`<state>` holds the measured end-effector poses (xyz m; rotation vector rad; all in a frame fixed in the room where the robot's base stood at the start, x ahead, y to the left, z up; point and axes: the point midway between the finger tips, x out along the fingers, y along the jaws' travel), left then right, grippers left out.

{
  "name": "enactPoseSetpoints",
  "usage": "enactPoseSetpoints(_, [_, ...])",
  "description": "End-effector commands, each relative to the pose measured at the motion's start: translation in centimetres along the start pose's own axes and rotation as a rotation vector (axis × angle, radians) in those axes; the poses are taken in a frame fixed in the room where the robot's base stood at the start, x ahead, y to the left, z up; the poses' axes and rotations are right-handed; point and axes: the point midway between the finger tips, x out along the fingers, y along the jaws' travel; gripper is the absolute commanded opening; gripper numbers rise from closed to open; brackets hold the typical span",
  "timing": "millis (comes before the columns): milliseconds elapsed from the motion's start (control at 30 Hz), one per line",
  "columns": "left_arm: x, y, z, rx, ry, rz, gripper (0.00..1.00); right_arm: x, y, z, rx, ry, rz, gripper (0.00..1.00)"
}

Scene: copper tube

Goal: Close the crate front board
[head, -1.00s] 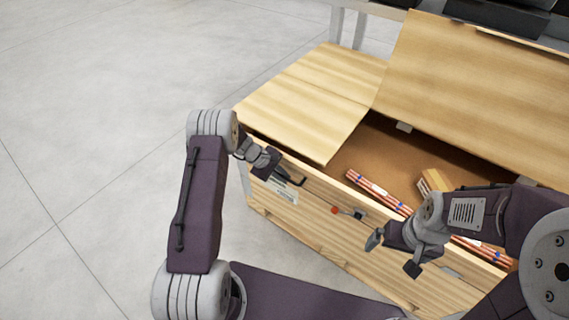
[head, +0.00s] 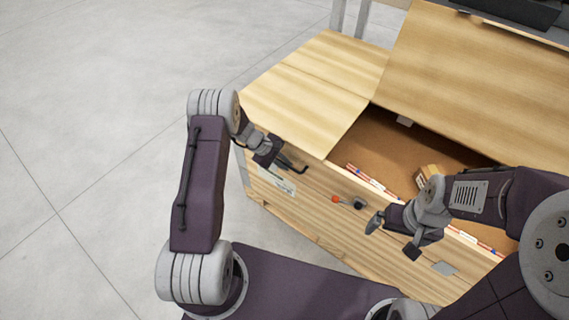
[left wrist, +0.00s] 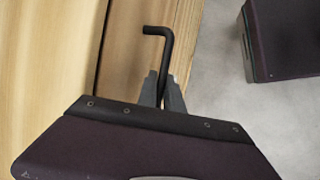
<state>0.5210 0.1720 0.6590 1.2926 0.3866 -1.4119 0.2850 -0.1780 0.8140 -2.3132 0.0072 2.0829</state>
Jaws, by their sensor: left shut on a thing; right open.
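The crate's wooden front board (head: 320,224) stands along the near side of the crate, its top edge close to the lid. My left gripper (head: 280,163) is at the board's left end by the top edge. In the left wrist view, its fingers (left wrist: 162,88) are shut on a black bent rod (left wrist: 165,42) beside the wooden edge. Whether the rod is fixed to the board cannot be told. My right gripper (head: 392,238) is open and empty, in front of the board's right part. A red-tipped latch (head: 337,199) is on the board between the grippers.
The left lid panel (head: 310,95) lies flat; the right lid panel (head: 480,85) is tilted up. Grey floor (head: 90,120) is clear at left.

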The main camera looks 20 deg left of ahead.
Motion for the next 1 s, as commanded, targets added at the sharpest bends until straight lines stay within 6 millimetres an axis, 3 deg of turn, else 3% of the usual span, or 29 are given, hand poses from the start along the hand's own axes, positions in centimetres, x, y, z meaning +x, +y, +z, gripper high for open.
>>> enactPoseSetpoints(67, [0.0,0.2,0.1,0.001,-0.002,0.004,0.00,0.0,0.0,0.0,0.000,0.000,0.000,1.00])
enactPoseSetpoints(100, [0.0,0.2,0.1,0.002,-0.002,0.004,0.22,0.0,0.0,0.0,0.000,0.000,0.000,1.00])
enactPoseSetpoints(133, [0.0,0.2,0.1,0.001,-0.002,0.004,0.30,0.0,0.0,0.0,0.000,0.000,0.000,1.00])
enactPoseSetpoints(167, [0.0,0.2,0.1,0.001,-0.002,0.004,0.32,0.0,0.0,0.0,0.000,0.000,0.000,1.00])
enactPoseSetpoints(533, [-0.6,0.2,0.0,0.000,0.000,0.004,0.32,-0.1,0.0,0.0,0.000,0.000,0.000,1.00])
enactPoseSetpoints(800, [-6.5,0.2,0.0,0.000,0.001,0.006,0.32,-1.1,0.0,-0.1,0.000,0.000,0.000,1.00])
enactPoseSetpoints(1000, [-8.9,0.1,0.1,0.000,-0.002,0.004,0.32,-1.4,0.0,-0.1,0.000,0.000,0.000,1.00])
